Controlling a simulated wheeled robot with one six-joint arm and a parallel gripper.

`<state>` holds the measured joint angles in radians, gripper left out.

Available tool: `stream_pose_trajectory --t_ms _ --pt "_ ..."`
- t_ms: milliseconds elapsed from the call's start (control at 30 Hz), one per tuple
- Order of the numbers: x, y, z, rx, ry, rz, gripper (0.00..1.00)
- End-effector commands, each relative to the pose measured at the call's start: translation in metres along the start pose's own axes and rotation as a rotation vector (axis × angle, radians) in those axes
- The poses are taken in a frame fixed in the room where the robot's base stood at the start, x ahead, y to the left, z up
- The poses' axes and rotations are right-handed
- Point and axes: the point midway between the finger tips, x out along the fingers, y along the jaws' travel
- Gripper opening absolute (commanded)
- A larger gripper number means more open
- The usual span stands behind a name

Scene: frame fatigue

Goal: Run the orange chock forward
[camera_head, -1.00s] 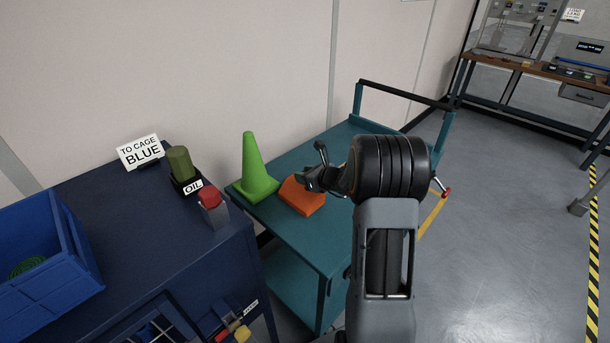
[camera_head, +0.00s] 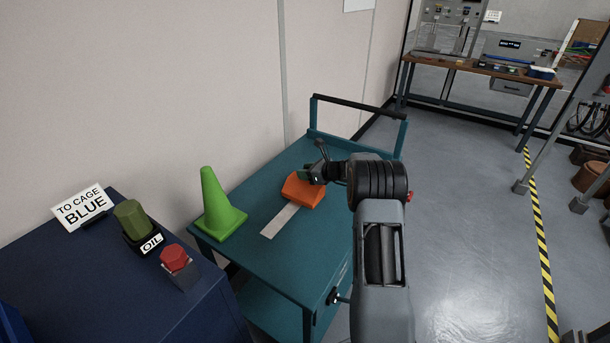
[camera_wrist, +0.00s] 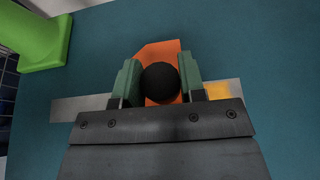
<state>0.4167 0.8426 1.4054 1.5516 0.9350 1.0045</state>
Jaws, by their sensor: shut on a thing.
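The orange chock (camera_head: 300,193) sits on the teal cart top (camera_head: 262,262), over a pale grey strip (camera_head: 281,220) that runs from it toward the near edge. My gripper (camera_head: 312,174) is at the chock's far right side in the head view. In the wrist view, the green fingers are closed on both sides of a round black knob (camera_wrist: 160,82) on the chock (camera_wrist: 162,50). A yellow patch (camera_wrist: 218,90) shows at the strip's right end there. My arm hides part of the cart.
A green cone (camera_head: 215,210) stands on the cart's left side, apart from the chock. A blue cabinet (camera_head: 120,285) at left carries an oil container (camera_head: 134,219), a red button (camera_head: 174,258) and a sign (camera_head: 83,207). The cart's end rail (camera_head: 360,109) is at the back.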

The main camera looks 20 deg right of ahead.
Motion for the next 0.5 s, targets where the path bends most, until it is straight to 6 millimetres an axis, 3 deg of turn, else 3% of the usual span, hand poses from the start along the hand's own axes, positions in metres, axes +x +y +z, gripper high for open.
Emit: stream_pose_trajectory --t_ms 200,500 --pt "-0.008 -0.022 -0.003 0.0 -0.001 -0.001 0.0" --pt "-0.013 -0.032 -0.005 0.003 -0.004 -0.01 0.0"
